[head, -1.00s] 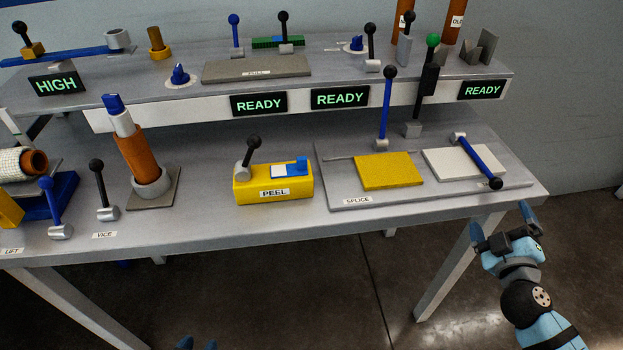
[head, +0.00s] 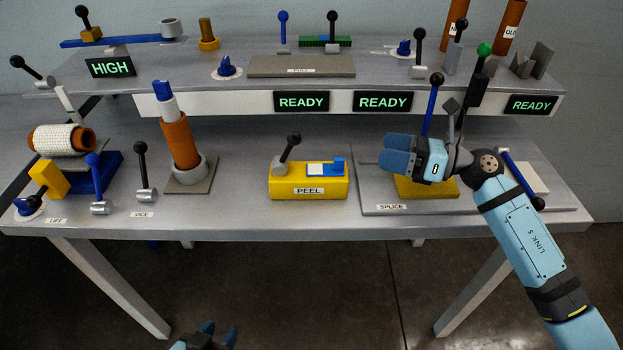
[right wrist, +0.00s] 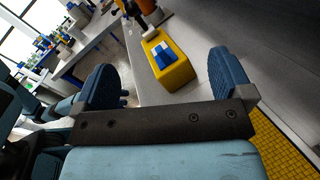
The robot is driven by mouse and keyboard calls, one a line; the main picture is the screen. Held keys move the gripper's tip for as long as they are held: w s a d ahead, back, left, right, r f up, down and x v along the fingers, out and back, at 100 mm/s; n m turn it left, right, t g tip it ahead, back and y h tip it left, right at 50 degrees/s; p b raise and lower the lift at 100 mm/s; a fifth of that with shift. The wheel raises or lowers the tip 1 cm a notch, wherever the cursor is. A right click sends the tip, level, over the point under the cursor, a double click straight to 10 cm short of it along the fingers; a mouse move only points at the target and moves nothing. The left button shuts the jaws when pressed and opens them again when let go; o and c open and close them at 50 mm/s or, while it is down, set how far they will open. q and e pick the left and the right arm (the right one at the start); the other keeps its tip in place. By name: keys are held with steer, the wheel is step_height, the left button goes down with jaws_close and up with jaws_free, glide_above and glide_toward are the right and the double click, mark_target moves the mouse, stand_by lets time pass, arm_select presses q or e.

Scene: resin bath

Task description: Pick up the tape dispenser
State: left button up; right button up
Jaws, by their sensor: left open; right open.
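The yellow box marked PEEL (head: 285,187) stands on the front bench. A small blue-and-white piece (head: 325,169), perhaps the tape dispenser, sits on its top right, beside a black-knobbed lever. My right gripper (head: 388,152) is open and empty, above and right of this box, over the splice board, with its fingers pointing left. In the right wrist view the yellow box (right wrist: 176,73) and the blue-and-white piece (right wrist: 160,50) show beyond the gap between the fingers. My left gripper (head: 218,334) is open at the bottom edge, below the bench front; nothing shows in it.
The splice board (head: 383,208) with a yellow pad (head: 420,190) lies under my right gripper. A tall blue lever (head: 431,105) stands close behind it. An upright orange tube (head: 181,140) stands left of the yellow box. The raised shelf (head: 230,92) runs behind.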

mark_target(333, 169)
steer(key=n+g, duration=0.1)
steer(key=n+g+h, duration=0.1)
steer(key=n, duration=0.1)
steer(key=w+n+g, duration=0.1)
steer(key=n, duration=0.1)
steer(key=shift+a+f+g+h, duration=0.25)
steer(key=shift+a+g+h, duration=0.05)
steer(key=shift+a+h, duration=0.1)
steer(key=n, duration=0.1)
steer(key=g+h, duration=0.1)
steer(key=n+g, duration=0.1)
steer(key=shift+w+d+f+n+h, duration=0.2)
steer(key=shift+w+f+n+h, duration=0.05)
steer(key=shift+f+n+h, duration=0.05)
steer(key=x, duration=1.1)
steer(key=shift+s+a+f, duration=0.2)
steer(key=shift+a+f, duration=0.05)
steer(key=shift+f, duration=0.1)
steer(key=c, duration=1.2)
step_height(333, 169, up, 9)
steer(key=shift+f, duration=4.25)
